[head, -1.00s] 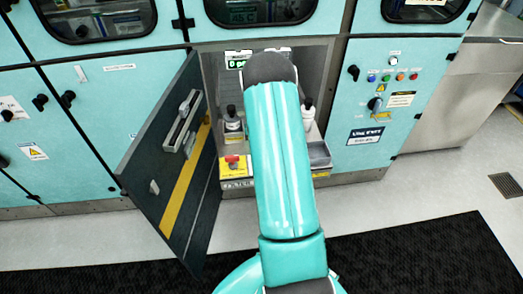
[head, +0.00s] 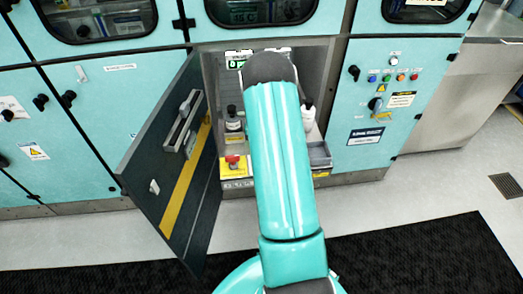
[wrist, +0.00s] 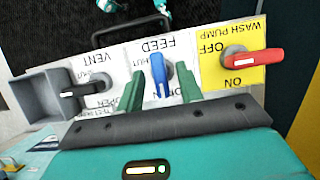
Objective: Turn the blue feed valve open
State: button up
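The blue feed valve handle (wrist: 160,76) shows in the wrist view on a white panel marked FEED, which appears upside down. The handle lies roughly up and down in the picture. My gripper (wrist: 159,90) has its two green fingers spread, one on each side of the blue handle. A gap shows on both sides, so it does not grip the handle. The OPEN and SHUT lettering is partly covered by the fingers. In the head view my arm hides the valve and the gripper.
A red wash pump handle (wrist: 255,59) on a yellow plate is to the right, and a black vent handle (wrist: 85,89) to the left. A grey tray (wrist: 30,97) adjoins the vent. In the head view, the dark cabinet door (head: 170,165) stands open left; bottles (head: 233,120) stand inside.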

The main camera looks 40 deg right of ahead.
jog(key=v, duration=1.3)
jog(key=shift+w+r, duration=0.2)
jog(key=shift+r, duration=0.1)
jog(key=shift+d, duration=0.1)
jog(key=s+a+r+n+t+h, duration=0.1)
jog(key=s+a+r+n+t, duration=0.15)
jog(key=a+r, duration=0.75)
jog(key=s+a+r+n+t+h, duration=0.1)
jog(key=s+a+r+t, duration=0.15)
jog(key=a+r, duration=0.7)
jog(key=s+a+r+n+t, duration=0.1)
jog(key=s+a+n+t, duration=0.2)
jog(key=s+a, duration=1.1)
jog(key=s+t, duration=0.1)
jog(key=s, duration=0.1)
jog(key=shift+s+a+r, duration=0.2)
jog(key=shift+s+a, duration=0.15)
